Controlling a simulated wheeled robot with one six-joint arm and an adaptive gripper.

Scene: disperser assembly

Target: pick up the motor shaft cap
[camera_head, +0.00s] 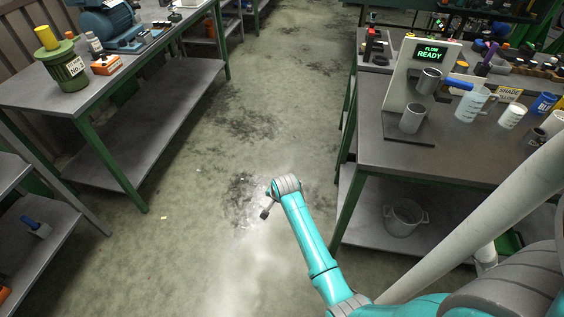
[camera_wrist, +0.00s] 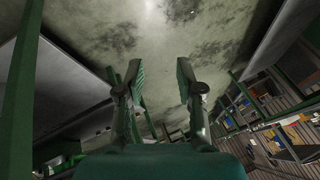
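I cannot make out the motor shaft cap in either view. A blue motor (camera_head: 106,20) stands at the back of the left bench, partly cut off by the top edge; I cannot tell whether a cap is on it. My gripper (camera_wrist: 159,72) shows in the wrist view with its two fingers spread apart and nothing between them. In the head view, my teal arm reaches out over the aisle floor between the benches. My gripper is mostly hidden behind its end there and is away from both benches.
The left bench (camera_head: 30,92) holds a green canister (camera_head: 67,72), a bottle (camera_head: 94,42) and an orange block (camera_head: 106,65). The aisle floor (camera_head: 200,200) is clear.

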